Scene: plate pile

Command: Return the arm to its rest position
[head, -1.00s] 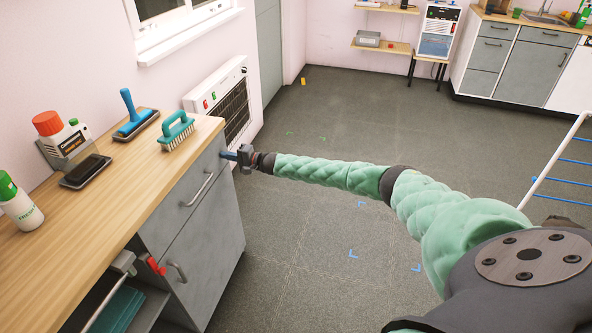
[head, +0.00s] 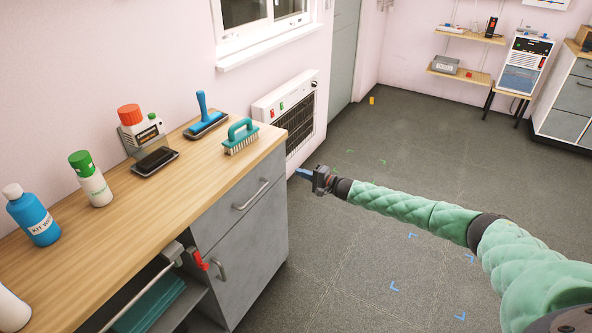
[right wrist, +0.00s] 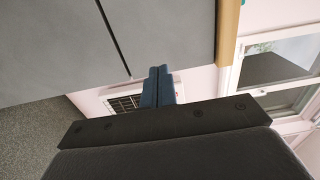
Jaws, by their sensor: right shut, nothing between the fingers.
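My right arm comes in from the right in the head view, in a quilted green sleeve. Its gripper (head: 304,173) is held out past the right end of the wooden counter, below the countertop's level in the picture and in front of the wall heater. In the right wrist view the two blue fingers (right wrist: 157,87) lie together, shut, with nothing between them. The grey cabinet front (right wrist: 150,35) fills the upper left of that view. My left gripper is in neither view.
The wooden counter (head: 150,215) holds a teal brush (head: 241,137), a blue-handled tool (head: 204,118) and several bottles. Its grey cabinet (head: 245,255) has bar handles. A heater (head: 290,118) hangs on the wall. The grey floor (head: 400,150) beyond my arm is open.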

